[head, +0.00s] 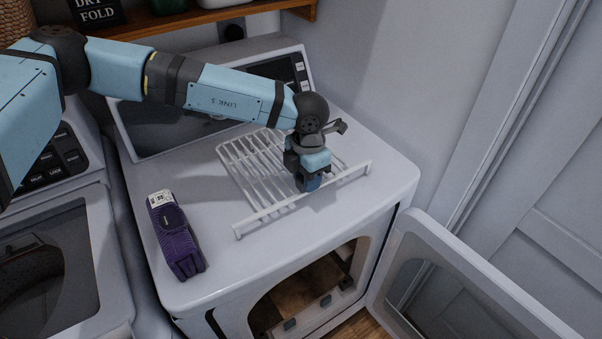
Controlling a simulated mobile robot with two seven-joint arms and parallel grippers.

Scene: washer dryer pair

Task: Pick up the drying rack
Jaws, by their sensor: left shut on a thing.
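The white wire drying rack (250,160) lies on top of the right-hand machine (330,225), with its raised front rail near the machine's front edge. My left gripper (309,184) comes down over the right part of the rack and is shut on it by the front rail. The gripper and wrist hide the gripped spot and part of the bars. I cannot tell whether the rack is lifted off the surface. My right gripper is not in view.
The machine's door (450,280) hangs open at the lower right. A control panel stands behind the rack, under a wooden shelf (190,20). Another machine (55,270) is at the left.

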